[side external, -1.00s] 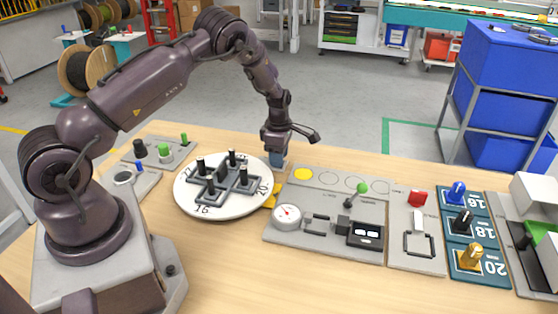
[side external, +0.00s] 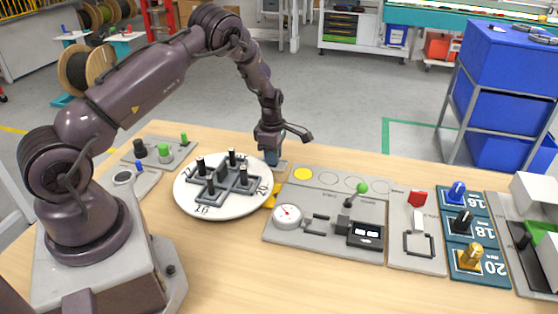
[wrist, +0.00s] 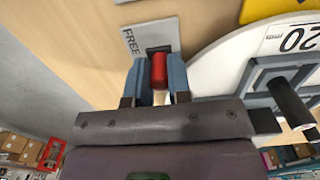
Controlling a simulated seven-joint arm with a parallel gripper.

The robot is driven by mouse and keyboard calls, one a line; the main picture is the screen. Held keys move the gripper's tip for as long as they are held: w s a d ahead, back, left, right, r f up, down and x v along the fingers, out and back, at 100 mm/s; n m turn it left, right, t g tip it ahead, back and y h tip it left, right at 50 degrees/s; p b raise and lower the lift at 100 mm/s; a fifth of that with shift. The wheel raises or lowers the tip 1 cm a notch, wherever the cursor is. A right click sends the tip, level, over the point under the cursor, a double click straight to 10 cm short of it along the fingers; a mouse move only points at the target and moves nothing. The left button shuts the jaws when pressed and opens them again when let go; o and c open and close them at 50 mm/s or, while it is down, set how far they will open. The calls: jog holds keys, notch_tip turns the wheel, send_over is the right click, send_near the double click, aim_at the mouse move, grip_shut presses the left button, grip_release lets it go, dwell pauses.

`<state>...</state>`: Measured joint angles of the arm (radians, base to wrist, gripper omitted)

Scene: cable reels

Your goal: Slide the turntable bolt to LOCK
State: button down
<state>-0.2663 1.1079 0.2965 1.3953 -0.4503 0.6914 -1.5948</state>
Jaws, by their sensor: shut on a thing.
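The turntable is a white disc (side external: 232,210) with numbers on its rim and dark grey holders with black posts on top. Part of the disc also shows at the right of the wrist view (wrist: 225,70). My gripper (side external: 272,160) is low at the disc's far right edge. In the wrist view my gripper's (wrist: 161,66) two blue-grey fingers are shut on the red bolt knob (wrist: 159,72), one on each side. The knob stands at a dark slot in a light grey plate (wrist: 131,55) marked FREE. The LOCK mark is not visible. The side view hides the knob.
A yellow pointer (side external: 271,198) sits at the disc's right edge. A grey panel (side external: 290,235) with a gauge and a green-knobbed lever (side external: 362,188) stands to the right. Small grey panels lie to the left. The table's front is clear.

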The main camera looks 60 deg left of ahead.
jog(key=shift+s+a, duration=0.8)
jog(key=shift+s, duration=0.05)
jog(key=c, duration=1.2)
grip_release()
jog(key=shift+c, duration=0.2)
jog(key=shift+o, duration=0.7)
notch_tip(320, 180, up, 7)
jog(key=shift+w+d, duration=0.2)
